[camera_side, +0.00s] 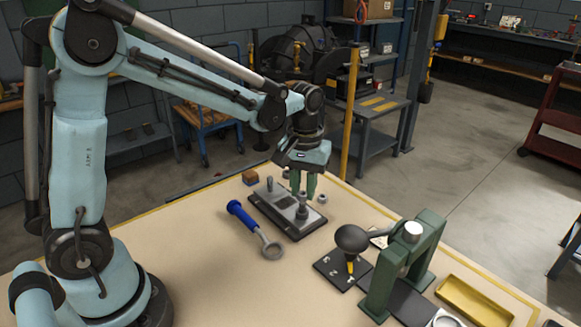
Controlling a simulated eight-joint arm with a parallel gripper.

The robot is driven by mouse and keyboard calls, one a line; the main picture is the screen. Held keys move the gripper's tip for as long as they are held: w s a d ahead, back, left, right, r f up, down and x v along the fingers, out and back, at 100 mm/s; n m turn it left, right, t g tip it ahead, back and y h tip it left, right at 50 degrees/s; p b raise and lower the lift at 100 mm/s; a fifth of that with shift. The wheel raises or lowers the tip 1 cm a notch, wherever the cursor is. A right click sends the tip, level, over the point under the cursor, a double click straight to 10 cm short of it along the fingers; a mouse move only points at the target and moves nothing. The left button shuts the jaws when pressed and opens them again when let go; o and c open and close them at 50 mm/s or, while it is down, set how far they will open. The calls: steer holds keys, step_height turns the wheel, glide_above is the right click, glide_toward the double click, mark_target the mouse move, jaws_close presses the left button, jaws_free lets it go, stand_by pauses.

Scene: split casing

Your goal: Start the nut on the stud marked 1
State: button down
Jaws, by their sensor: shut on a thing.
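The split casing (262,208) is a dark grey block with a lighter top, lying flat on the bench. An upright stud (270,184) stands at its far left end and another, thicker stud (302,210) at its near right end. I cannot read any stud marks at this size. My gripper (303,191) points down with green fingers over the right part of the casing, close to the right stud. It is shut on what seems to be the nut, mostly hidden between the fingers. Whether it touches the stud, I cannot tell.
A small pale ring-like part (322,198) lies right of the casing. A blue-handled ring wrench (256,229) lies in front. A wood-topped block (250,177) sits behind left. A dark round-headed tool on a plate (333,273), a green press frame (378,288) and a yellow tray (474,300) stand at right.

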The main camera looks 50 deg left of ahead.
steer(key=shift+f, duration=0.5)
stand_by(0.3)
steer(key=m, duration=0.4)
steer(key=shift+d, duration=0.1)
steer(key=m, duration=0.9)
steer(key=shift+d+m, duration=0.1)
steer(key=shift+m, duration=0.3)
steer(key=c, duration=0.9)
jaws_free()
steer(key=shift+o, duration=0.2)
steer(key=shift+r, duration=2.45)
